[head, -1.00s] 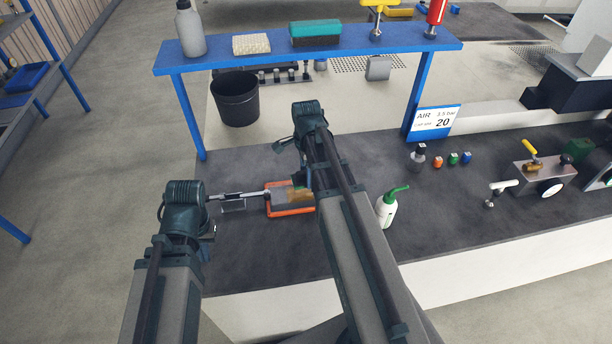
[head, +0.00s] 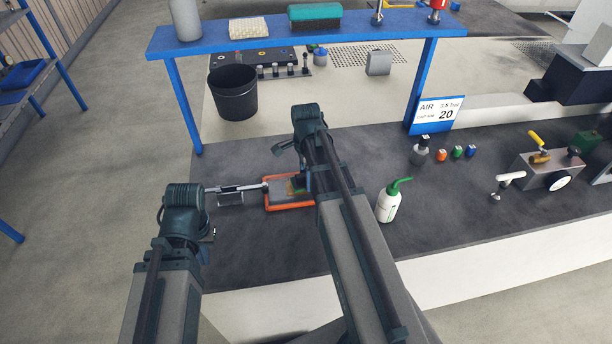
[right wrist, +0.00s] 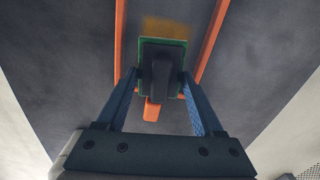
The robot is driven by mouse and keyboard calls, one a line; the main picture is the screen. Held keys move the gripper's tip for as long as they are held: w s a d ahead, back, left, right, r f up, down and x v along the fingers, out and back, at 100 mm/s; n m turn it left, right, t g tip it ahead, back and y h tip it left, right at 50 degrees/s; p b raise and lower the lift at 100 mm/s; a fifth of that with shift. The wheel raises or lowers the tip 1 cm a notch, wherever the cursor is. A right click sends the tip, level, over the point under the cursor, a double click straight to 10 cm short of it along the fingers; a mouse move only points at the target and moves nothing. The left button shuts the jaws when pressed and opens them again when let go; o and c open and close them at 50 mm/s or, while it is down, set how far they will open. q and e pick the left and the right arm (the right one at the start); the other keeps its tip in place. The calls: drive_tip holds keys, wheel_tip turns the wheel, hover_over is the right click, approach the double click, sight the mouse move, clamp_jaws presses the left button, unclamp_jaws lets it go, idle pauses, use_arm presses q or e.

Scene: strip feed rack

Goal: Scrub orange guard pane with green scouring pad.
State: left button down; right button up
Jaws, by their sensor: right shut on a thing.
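The orange-framed guard pane (head: 290,207) lies on the dark bench; its frame also shows in the right wrist view (right wrist: 212,38). A brown smear (right wrist: 165,27) is on the pane beyond the pad. My right gripper (right wrist: 162,85) is shut on the dark-backed green scouring pad (right wrist: 144,45). The pad is over the pane, inside the frame; whether it touches the surface is unclear. In the head view, my right wrist partly hides pad and pane. My left gripper (head: 211,234) is low over the bench, left of the pane; its fingers are mostly hidden.
A metal rod (head: 236,190) with a small plate stands left of the pane. A white bottle with a green spout (head: 389,203) stands to the right. A blue shelf (head: 270,38) spans the back, above a black bucket (head: 233,92). Bench in front of the pane is clear.

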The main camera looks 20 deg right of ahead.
use_arm(q)
drive_tip(key=shift+f+b, duration=0.55)
drive_tip(key=shift+b, duration=0.05)
use_arm(e)
drive_tip(key=shift+f, duration=0.6)
drive_tip(key=o, duration=0.9)
use_arm(q)
drive_tip(key=shift+r+p, duration=0.35)
drive_tip(key=shift+p, duration=0.05)
use_arm(e)
drive_tip(key=shift+r, duration=0.4)
drive_tip(key=c, duration=1.2)
drive_tip(key=shift+a, duration=0.1)
